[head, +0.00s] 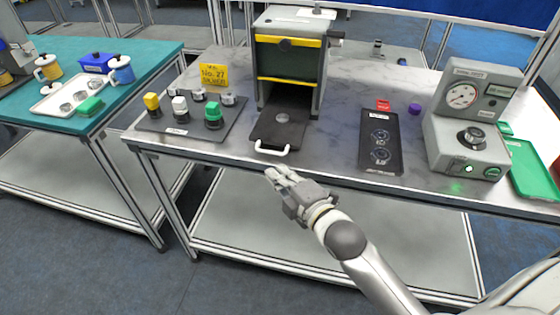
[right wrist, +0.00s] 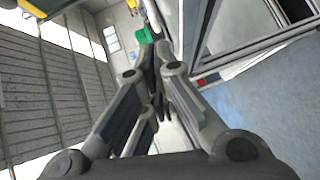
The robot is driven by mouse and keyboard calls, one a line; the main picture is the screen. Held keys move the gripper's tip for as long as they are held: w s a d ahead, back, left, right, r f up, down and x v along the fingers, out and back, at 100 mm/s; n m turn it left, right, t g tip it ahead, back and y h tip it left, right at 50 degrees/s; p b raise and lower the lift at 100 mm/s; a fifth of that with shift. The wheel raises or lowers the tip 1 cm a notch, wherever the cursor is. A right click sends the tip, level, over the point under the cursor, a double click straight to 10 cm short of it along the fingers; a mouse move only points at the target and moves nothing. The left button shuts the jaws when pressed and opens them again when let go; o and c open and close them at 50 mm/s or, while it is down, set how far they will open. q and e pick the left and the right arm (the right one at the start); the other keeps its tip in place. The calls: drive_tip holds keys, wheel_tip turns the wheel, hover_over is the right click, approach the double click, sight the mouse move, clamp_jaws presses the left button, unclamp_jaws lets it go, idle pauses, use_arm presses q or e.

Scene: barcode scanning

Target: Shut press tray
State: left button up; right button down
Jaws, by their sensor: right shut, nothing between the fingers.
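The press (head: 292,50) is a dark box with yellow bars at the back middle of the grey marbled table. Its black tray (head: 276,132) is pulled out toward the front edge, with a white handle (head: 272,151) at its near end. A small grey disc (head: 282,118) lies on the tray. My right gripper (head: 272,174) is shut and empty, just in front of the table edge and below the handle, apart from it. In the right wrist view the closed fingers (right wrist: 155,85) fill the middle. My left gripper is not in view.
A dark mat (head: 195,125) with yellow, white and green-topped pieces lies left of the tray. A black panel (head: 380,140) with two round spots and a gauge unit (head: 467,120) stand to the right. A teal table (head: 100,52) is at the left.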

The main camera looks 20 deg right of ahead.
sight(292, 125)
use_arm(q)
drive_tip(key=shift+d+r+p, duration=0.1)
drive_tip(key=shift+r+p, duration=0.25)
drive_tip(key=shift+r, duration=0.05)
use_arm(e)
drive_tip(key=shift+w+d+f, duration=0.15)
drive_tip(key=shift+w+d, duration=0.15)
drive_tip(key=shift+w, duration=0.45)
drive_tip(key=shift+w+d+f, duration=0.2)
drive_tip(key=shift+w+d, duration=0.1)
drive_tip(key=shift+w, duration=0.5)
drive_tip(key=shift+w+d+f, duration=0.15)
drive_tip(key=shift+w+d, duration=0.15)
drive_tip(key=shift+w, duration=0.45)
